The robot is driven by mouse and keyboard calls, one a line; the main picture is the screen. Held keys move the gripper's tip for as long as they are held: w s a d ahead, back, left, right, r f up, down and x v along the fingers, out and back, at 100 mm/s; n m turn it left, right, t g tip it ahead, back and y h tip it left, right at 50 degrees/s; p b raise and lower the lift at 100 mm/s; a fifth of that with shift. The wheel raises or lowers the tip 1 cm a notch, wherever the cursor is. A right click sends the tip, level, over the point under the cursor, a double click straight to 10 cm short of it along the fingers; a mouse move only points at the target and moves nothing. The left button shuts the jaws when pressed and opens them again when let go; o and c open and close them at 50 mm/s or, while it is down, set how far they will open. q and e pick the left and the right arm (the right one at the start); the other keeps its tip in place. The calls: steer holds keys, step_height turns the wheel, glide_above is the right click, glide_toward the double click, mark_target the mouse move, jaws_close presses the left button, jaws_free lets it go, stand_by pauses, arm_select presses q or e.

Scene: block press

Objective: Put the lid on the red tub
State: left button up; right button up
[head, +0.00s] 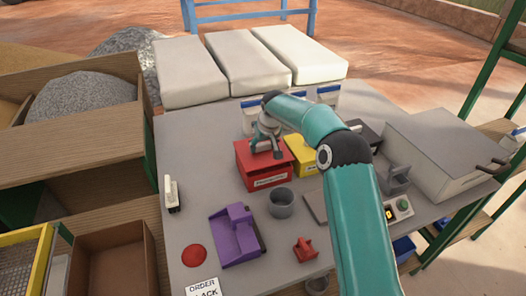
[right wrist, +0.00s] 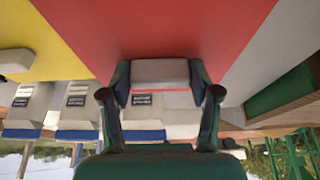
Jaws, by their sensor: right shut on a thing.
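The red tub (head: 268,181) stands on the grey table with a white label on its front. A red lid (head: 245,152) shows at the tub's top; I cannot tell whether it sits fully down all round. My right gripper (head: 266,150) points down at the lid. In the right wrist view the right gripper (right wrist: 160,82) is shut on the lid's pale grey handle (right wrist: 160,71), with the red lid surface (right wrist: 155,28) filling the middle. The arm and fingers hide part of the lid in the head view. My left gripper is not in view.
A yellow tub (head: 305,170) stands close on the right of the red one. A grey cup (head: 282,207), purple device (head: 232,238) and small red object (head: 305,249) stand in front. A large grey box (head: 440,140) is at right. White bins stand behind.

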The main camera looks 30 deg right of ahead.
step_height(320, 180, down, 2)
steer(key=shift+f, duration=0.3)
steer(key=shift+f, duration=0.1)
steer(key=o, duration=1.2)
steer(key=b+v, duration=0.1)
steer(key=v, duration=1.1)
steer(key=shift+s+b, duration=0.1)
steer(key=shift+b, duration=0.2)
